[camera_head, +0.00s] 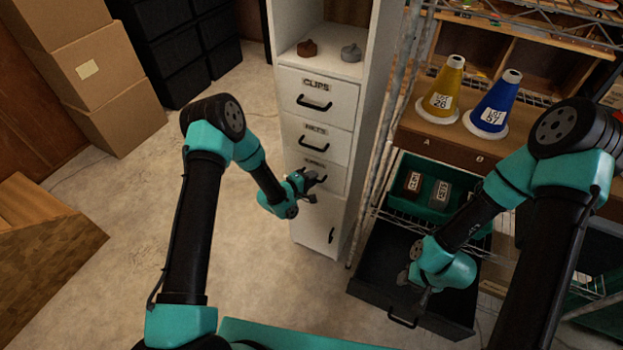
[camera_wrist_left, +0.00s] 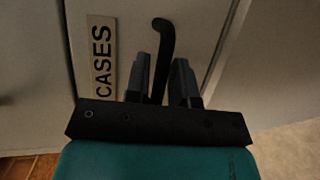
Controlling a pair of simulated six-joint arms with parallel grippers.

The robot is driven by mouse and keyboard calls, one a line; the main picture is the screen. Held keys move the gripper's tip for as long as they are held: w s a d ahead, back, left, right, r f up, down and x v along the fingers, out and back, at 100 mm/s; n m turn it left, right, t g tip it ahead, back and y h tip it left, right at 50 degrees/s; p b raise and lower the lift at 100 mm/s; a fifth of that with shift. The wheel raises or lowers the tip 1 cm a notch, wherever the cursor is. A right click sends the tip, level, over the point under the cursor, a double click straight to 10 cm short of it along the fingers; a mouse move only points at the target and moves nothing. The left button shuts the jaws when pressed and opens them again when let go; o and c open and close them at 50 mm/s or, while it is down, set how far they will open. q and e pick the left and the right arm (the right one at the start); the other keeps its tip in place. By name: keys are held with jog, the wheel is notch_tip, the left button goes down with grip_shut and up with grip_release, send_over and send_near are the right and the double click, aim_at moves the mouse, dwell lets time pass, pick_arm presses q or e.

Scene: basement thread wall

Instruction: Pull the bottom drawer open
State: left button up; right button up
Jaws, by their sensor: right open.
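The white cabinet's lowest labelled drawer (camera_head: 303,168) is marked CASES and looks closed. Its label (camera_wrist_left: 102,60) shows in the left wrist view. Its dark handle (camera_wrist_left: 161,35) runs between the fingers of my left gripper (camera_wrist_left: 163,75), which look parted with the handle between them; contact cannot be told. In the head view, my left gripper (camera_head: 306,184) is at this drawer's front and hides part of it. My right gripper (camera_head: 418,287) is open, over a black open drawer (camera_head: 365,265) low on the right.
Drawers marked CLIPS (camera_head: 318,97) and NETS (camera_head: 315,142) are closed above. A tall door (camera_head: 318,222) is below.

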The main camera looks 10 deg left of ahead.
pick_arm(q)
grip_shut()
dwell(0.5)
